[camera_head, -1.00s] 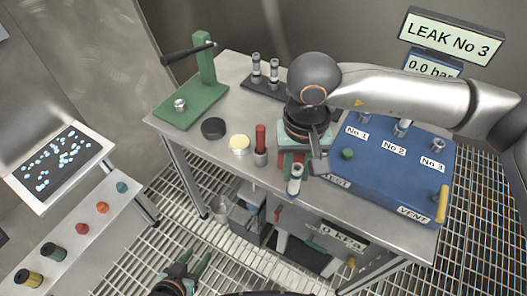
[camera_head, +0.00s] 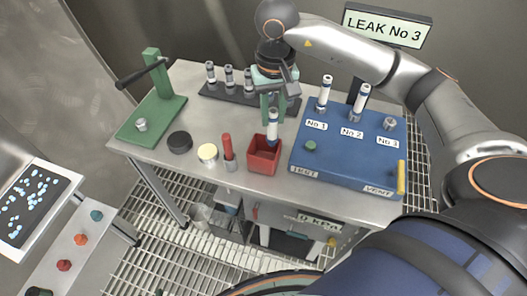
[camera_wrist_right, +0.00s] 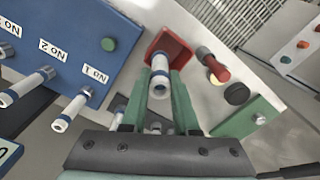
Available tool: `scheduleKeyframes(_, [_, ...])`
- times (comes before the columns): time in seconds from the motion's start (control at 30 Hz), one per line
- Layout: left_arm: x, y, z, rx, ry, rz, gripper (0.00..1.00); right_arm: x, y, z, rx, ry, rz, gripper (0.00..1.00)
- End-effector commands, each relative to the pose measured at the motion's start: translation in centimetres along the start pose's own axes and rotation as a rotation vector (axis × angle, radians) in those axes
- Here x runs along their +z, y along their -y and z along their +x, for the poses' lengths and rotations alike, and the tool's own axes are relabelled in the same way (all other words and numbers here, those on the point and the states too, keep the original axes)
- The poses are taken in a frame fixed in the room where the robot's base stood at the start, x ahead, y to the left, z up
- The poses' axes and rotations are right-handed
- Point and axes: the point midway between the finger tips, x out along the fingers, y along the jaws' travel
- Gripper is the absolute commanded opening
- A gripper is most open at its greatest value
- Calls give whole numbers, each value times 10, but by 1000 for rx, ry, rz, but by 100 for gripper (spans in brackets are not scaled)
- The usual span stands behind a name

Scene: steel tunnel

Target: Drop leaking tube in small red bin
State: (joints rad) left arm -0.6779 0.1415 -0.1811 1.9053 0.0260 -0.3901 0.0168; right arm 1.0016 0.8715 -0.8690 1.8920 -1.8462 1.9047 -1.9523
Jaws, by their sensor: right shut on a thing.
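The leaking tube (camera_head: 273,128) is white with a blue band. My right gripper (camera_head: 271,110) is shut on it and holds it upright at the small red bin (camera_head: 263,161), over its opening. I cannot tell whether its lower end is below the rim. In the right wrist view the tube (camera_wrist_right: 160,76) sits between the green fingers (camera_wrist_right: 158,100), with the red bin (camera_wrist_right: 176,47) behind it. The sign (camera_head: 386,26) reads LEAK No 3. On the blue block (camera_head: 345,165), tubes stand at No 1 and No 2; No 3 has only its metal fitting. My left gripper is out of view.
Beside the bin stand a red-handled tool (camera_head: 228,150), a pale yellow-topped disc (camera_head: 207,153) and a black disc (camera_head: 180,142). A green lever press (camera_head: 150,115) is at left. A dark rack (camera_head: 222,92) with tubes lies behind.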

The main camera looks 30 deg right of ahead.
Motion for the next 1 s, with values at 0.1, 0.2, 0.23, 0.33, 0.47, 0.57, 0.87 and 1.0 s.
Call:
scheduleKeyframes(0.1, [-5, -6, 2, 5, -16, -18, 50, 0, -2, 7, 0, 0, -1, 0])
scheduleKeyframes(0.2, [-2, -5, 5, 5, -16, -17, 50, 0, -1, 15, 0, 1, -1, 0])
scheduleKeyframes(0.23, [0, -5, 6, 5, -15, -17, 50, 0, -1, 18, 0, 1, -1, 0])
scheduleKeyframes(0.33, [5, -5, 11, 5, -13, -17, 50, 0, -1, 30, -1, 2, -1, 0])
scheduleKeyframes(0.47, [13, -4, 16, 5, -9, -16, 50, 0, 0, 46, -2, 1, -1, 0])
scheduleKeyframes(0.57, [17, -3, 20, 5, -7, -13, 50, 0, 0, 55, -1, 1, -2, 0])
scheduleKeyframes(0.87, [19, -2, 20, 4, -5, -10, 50, 0, 0, 60, -2, -1, -2, 0])
scheduleKeyframes(1.0, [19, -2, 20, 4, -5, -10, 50, 0, 0, 60, -2, -1, -2, 37])
